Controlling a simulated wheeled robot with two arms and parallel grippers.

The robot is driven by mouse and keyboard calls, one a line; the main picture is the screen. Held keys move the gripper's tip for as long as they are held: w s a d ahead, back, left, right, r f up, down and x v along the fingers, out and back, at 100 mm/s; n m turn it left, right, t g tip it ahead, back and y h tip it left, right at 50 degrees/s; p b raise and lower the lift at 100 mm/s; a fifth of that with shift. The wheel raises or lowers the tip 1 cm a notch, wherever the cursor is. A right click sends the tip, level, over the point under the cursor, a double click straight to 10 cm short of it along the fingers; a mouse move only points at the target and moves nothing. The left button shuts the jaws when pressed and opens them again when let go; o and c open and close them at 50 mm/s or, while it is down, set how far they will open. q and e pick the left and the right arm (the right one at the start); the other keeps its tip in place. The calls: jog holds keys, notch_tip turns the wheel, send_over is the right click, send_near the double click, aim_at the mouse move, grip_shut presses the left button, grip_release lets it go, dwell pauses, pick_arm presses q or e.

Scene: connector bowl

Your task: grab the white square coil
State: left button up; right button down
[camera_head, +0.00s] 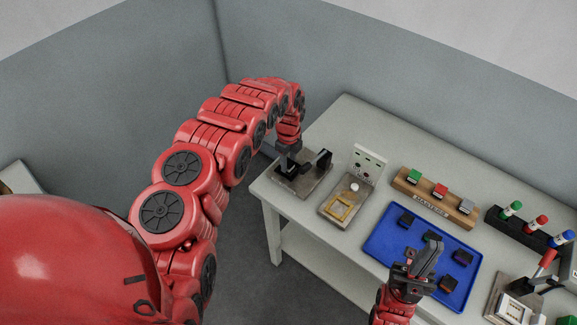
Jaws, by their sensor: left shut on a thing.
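My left gripper (286,163) reaches down over a grey base plate (316,185) with black parts, at the table's left corner. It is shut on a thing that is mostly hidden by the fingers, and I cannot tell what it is. A square, yellowish frame (341,207) lies on the grey-brown plate to the right of it; it is the only coil-like square I make out clearly, and it looks yellow rather than white. My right gripper (431,250) is over the blue tray, apart from the frame; its jaw opening is unclear.
The blue tray (385,246) holds several small dark pieces. Behind it stand a wooden block (407,187) with green, red and grey pieces and a black rack (522,229) with coloured-top items. A lever device (501,285) stands at the right. Grey walls (400,70) close off the back.

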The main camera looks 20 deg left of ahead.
pick_arm(q)
grip_shut()
